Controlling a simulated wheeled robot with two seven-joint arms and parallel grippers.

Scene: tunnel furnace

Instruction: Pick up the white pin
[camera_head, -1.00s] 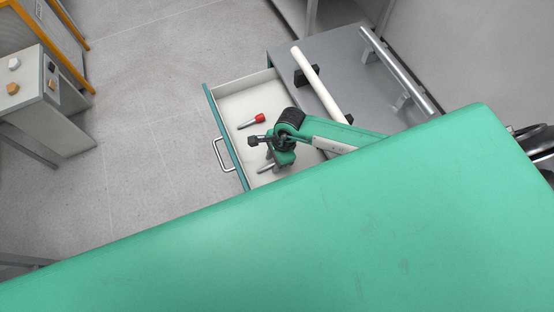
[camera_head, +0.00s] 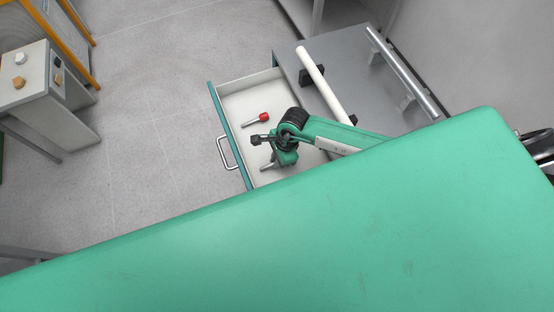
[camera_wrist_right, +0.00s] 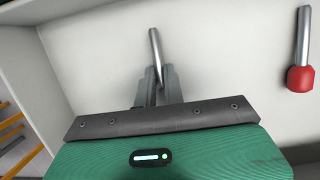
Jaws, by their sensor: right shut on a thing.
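My right gripper (camera_wrist_right: 160,86) reaches down into the open drawer and is shut on a pin. The pin's grey metal shaft (camera_wrist_right: 156,45) sticks out beyond the fingertips in the wrist view. Its other end is hidden between the fingers, so I cannot see a white part. In the head view the right gripper (camera_head: 270,161) is over the drawer's front half, with the metal shaft by its fingers. My left gripper is not in view.
A red-headed pin (camera_head: 257,119) lies in the white drawer (camera_head: 262,91), apart from the gripper. The drawer has a front handle (camera_head: 225,153). A white rod (camera_head: 321,82) and a metal bar (camera_head: 402,70) are on the grey top beside it. A cabinet (camera_head: 48,95) stands at left.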

